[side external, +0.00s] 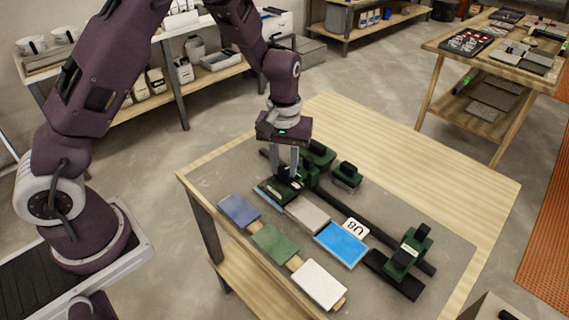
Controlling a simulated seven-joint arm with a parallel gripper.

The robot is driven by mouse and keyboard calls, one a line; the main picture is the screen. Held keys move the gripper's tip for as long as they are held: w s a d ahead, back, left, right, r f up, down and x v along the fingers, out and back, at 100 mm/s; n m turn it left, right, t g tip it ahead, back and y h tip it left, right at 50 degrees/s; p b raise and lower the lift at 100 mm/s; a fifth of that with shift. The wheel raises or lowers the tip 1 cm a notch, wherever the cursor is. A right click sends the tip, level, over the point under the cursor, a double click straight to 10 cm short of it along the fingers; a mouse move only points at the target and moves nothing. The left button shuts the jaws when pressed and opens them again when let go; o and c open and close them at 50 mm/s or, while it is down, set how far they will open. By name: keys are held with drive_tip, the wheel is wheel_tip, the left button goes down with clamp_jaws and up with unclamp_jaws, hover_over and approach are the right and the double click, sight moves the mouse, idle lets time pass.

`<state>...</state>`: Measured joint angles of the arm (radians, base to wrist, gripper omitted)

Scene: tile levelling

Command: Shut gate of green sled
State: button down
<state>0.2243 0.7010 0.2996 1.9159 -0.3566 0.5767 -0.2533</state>
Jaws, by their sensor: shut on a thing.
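My gripper (286,174) points straight down over the left end of a dark rail assembly on the table. Its fingers are shut on a dark green part of the green sled (272,196). The fingers hide much of that part, and I cannot tell how far the gate is shut. Just behind it stand another green block (320,154) and a smaller green block with a black knob (347,174). A green clamp-like piece (409,251) sits across the rail's right end.
A grey tile (308,216) and a bright blue tile (341,244) lie in a row by the rail. A white tag marked U8 (355,229) is beside them. Blue, green and white tiles (273,243) lie in front. The table's back right (440,185) is clear.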

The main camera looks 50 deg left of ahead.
sight(284, 169)
drive_tip(key=shift+n, duration=1.2)
drive_tip(key=c, duration=1.1)
unclamp_jaws()
wheel_tip(284, 169, up, 7)
drive_tip(key=shift+r, duration=0.1)
drive_tip(key=s+r+m+t+h, duration=0.1)
drive_tip(key=s+r+m+t, duration=0.1)
drive_tip(key=s+r, duration=0.65)
drive_tip(key=s+r+m+t, duration=0.1)
drive_tip(key=s+r+m, duration=0.2)
drive_tip(key=s, duration=0.5)
drive_tip(key=s+r+m+t+y, duration=0.1)
drive_tip(key=s+r+m+t, duration=0.1)
drive_tip(key=s, duration=0.6)
drive_tip(key=shift+s+a+r+m+t, duration=0.25)
drive_tip(key=shift+r+m+t, duration=0.05)
drive_tip(key=shift+r+m, duration=0.6)
